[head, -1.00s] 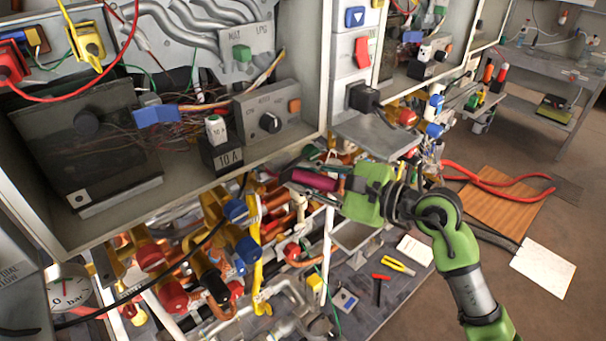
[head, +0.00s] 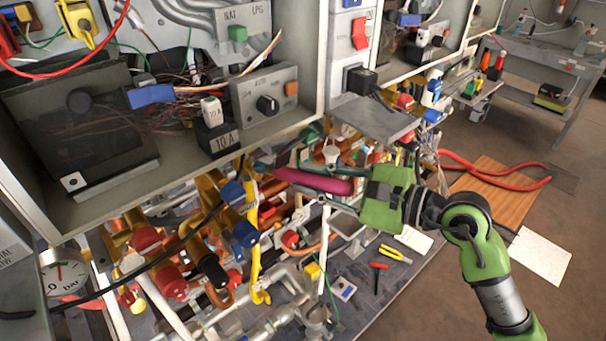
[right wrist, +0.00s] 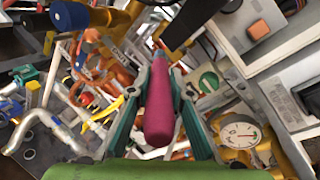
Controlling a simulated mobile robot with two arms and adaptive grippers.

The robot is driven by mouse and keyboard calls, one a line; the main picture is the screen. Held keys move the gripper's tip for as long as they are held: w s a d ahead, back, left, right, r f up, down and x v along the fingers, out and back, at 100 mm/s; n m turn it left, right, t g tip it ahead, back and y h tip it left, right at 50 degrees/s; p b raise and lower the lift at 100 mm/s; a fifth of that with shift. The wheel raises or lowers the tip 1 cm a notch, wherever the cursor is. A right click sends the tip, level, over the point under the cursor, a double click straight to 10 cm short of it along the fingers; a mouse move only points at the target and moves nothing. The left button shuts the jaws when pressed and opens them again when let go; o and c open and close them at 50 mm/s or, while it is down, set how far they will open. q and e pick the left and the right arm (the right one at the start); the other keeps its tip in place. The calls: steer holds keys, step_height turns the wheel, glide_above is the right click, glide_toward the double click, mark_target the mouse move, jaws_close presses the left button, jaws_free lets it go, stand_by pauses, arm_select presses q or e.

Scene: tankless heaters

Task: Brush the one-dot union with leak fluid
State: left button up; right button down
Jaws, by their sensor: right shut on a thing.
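My right gripper (head: 322,182) is shut on a magenta handle (head: 312,180), likely that of the leak-fluid brush. It holds the handle in front of the crowded pipes, below the heater cabinets. In the right wrist view the magenta handle (right wrist: 158,108) lies between the two teal fingers and points away toward the pipes. The brush's bristle tip is too small or hidden to make out. Several brass and copper fittings (head: 150,240) with red and blue caps lie under the left cabinet. No dot marks are readable, so I cannot tell which fitting is the one-dot union. My left gripper is out of view.
The open cabinet (head: 180,195) overhangs the pipes, and a grey shelf (head: 375,122) juts out above my right gripper. A pressure gauge (head: 66,279) sits at lower left. Red-handled and yellow-handled tools (head: 378,275) lie on the lower grey surface. Open floor is at right.

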mark_target(327, 191)
steer(key=shift+s+d, duration=0.2)
steer(key=shift+s, duration=0.15)
steer(key=shift+s+d+f+b, duration=0.1)
steer(key=shift+s+d+b, duration=0.6)
steer(key=shift+s, duration=0.15)
steer(key=shift+s+d, duration=0.2)
steer(key=shift+s, duration=0.15)
steer(key=shift+w+a, duration=0.1)
stand_by(0.4)
